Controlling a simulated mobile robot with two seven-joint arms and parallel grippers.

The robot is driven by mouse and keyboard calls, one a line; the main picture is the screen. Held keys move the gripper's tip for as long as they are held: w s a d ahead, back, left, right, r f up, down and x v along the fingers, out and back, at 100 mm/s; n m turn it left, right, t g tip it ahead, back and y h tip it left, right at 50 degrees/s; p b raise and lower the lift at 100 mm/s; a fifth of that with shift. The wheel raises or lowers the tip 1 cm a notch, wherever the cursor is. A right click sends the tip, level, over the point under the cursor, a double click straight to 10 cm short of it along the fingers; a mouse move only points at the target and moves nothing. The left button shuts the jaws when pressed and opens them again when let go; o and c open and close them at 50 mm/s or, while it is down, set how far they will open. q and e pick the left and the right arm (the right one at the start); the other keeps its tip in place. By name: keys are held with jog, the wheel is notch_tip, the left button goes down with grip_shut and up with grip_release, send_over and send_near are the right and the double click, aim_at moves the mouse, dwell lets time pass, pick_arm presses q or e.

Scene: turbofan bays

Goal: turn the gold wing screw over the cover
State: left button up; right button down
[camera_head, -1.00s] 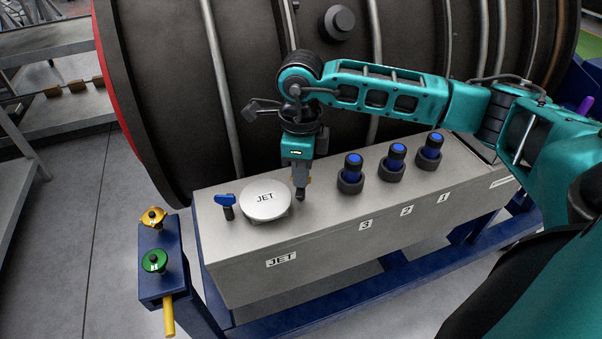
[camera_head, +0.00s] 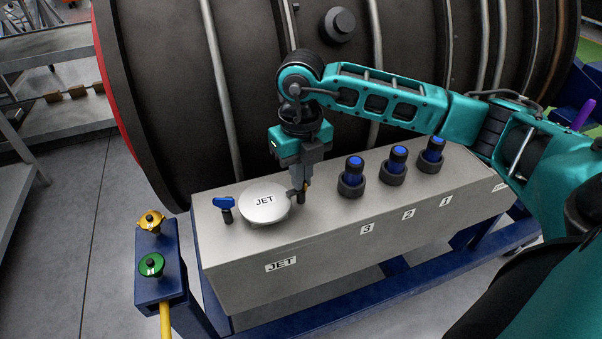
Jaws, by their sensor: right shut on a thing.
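The round pale cover (camera_head: 264,204) marked JET lies flat on top of the grey box (camera_head: 281,242). A blue wing screw (camera_head: 225,207) stands at the cover's left edge. My right gripper (camera_head: 300,192) points down at the cover's right edge. It is shut on the gold wing screw (camera_head: 308,184), of which only a small gold bit shows beside the fingers. The fingers hide most of it, so its wing angle is hard to read. My left gripper is not in view.
Several blue-topped plugs in dark collars, one of them here (camera_head: 351,178), stand on the box to the right, above labels 3, 2 and 1. A blue stand (camera_head: 160,286) with yellow and green knobs is at the left. The large dark engine casing (camera_head: 170,90) rises behind.

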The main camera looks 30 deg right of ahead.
jog(key=shift+r+m, duration=0.1)
jog(key=shift+m, duration=0.8)
jog(key=shift+w, duration=0.1)
jog(key=c, duration=1.3)
grip_release()
notch_tip(320, 180, up, 13)
jog(key=shift+p, duration=0.35)
